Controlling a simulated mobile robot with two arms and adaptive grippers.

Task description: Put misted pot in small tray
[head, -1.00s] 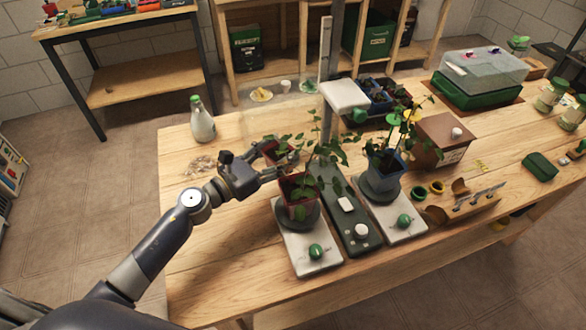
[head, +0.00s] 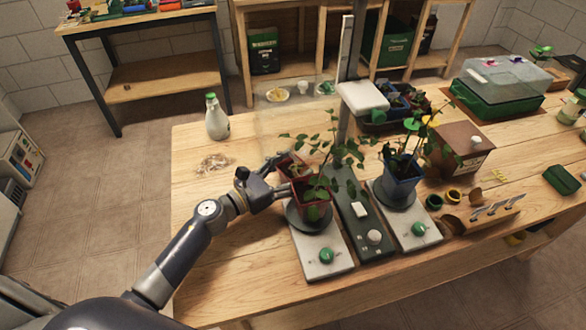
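A red pot with a leafy plant (head: 316,212) stands on a round dark plate at the end of the left white platform (head: 324,262). Just behind it is another reddish pot (head: 287,166), partly hidden by leaves and my fingers. A blue pot with a plant (head: 400,188) stands on the right white platform. A dark blue tray with small plants (head: 372,125) sits behind the post. I cannot tell which pot is misted. My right gripper is out of view.
A metal post with a white head (head: 362,97) rises behind the pots. A bottle (head: 216,118) and pale fibres (head: 215,163) lie left. A brown box (head: 462,150), a wooden tool holder (head: 482,214) and a covered green tray (head: 500,95) are right. The table's front left is clear.

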